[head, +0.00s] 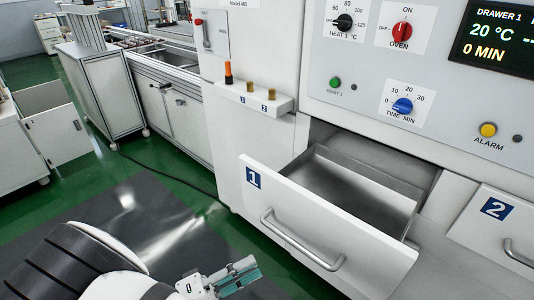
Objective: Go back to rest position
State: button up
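My gripper (250,272) is at the bottom of the head view, left of and apart from the open drawer 1 (306,222). Its grey and teal fingers lie close together, but I cannot tell whether they are fully shut. I see nothing held in them. My white and black arm is at the lower left. Drawer 1 is pulled out of the white oven cabinet (235,150), and the part of its metal interior that shows is empty. Its bar handle (300,243) is free of my gripper.
Drawer 2 (497,225) is at the right edge. A panel of knobs (402,105) is above drawer 1. A small ledge (250,101) holds an orange-and-black peg (228,73) and two brass ones. A cabinet (98,90) stands at the left. Green floor with a dark mat (130,205) is open.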

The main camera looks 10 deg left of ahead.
jog(key=d+r+m+g+y+p, duration=0.4)
jog(key=d+r+g+y, duration=0.6)
jog(key=d+r, duration=0.8)
jog(key=s+d+r+t+y+p, duration=0.2)
jog(key=s+d+r+y, duration=0.1)
jog(key=s+r, duration=0.3)
jog(key=s+d+r+m+t+y+p, duration=0.1)
jog(key=s+d+r+y, duration=0.3)
jog(key=r, duration=0.5)
jog(key=shift+s+d+r+t+p, duration=0.15)
jog(key=shift+s+d+t+p, duration=0.3)
jog(key=shift+s+d, duration=0.7)
